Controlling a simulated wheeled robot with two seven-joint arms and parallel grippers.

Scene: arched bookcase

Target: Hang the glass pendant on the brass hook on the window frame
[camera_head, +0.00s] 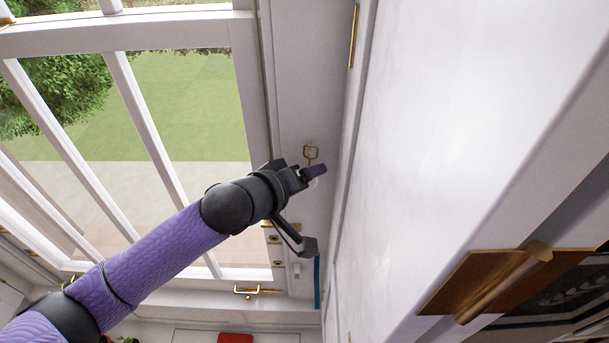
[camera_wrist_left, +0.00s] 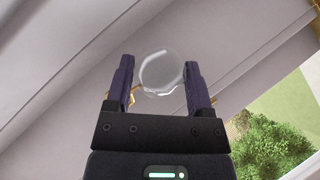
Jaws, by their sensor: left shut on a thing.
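The glass pendant (camera_wrist_left: 160,74) is a clear, round, faceted disc between the two fingers of my left gripper (camera_wrist_left: 158,62) in the wrist view. In the head view only a pale sliver of the pendant (camera_head: 314,183) shows below the fingers. My left gripper (camera_head: 315,171) is shut on it, close to the white window frame (camera_head: 300,100). The brass hook (camera_head: 311,152) is on the frame, just above the fingertips in the head view. A bit of brass shows by the left finger in the wrist view; I cannot tell what it belongs to. My right gripper is out of view.
The paned window (camera_head: 190,105) is left of the frame. A brass latch handle (camera_head: 256,290) is low on it. A broad white panel (camera_head: 440,130) stands close on the right. A wood-and-brass piece (camera_head: 500,285) sticks out at lower right.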

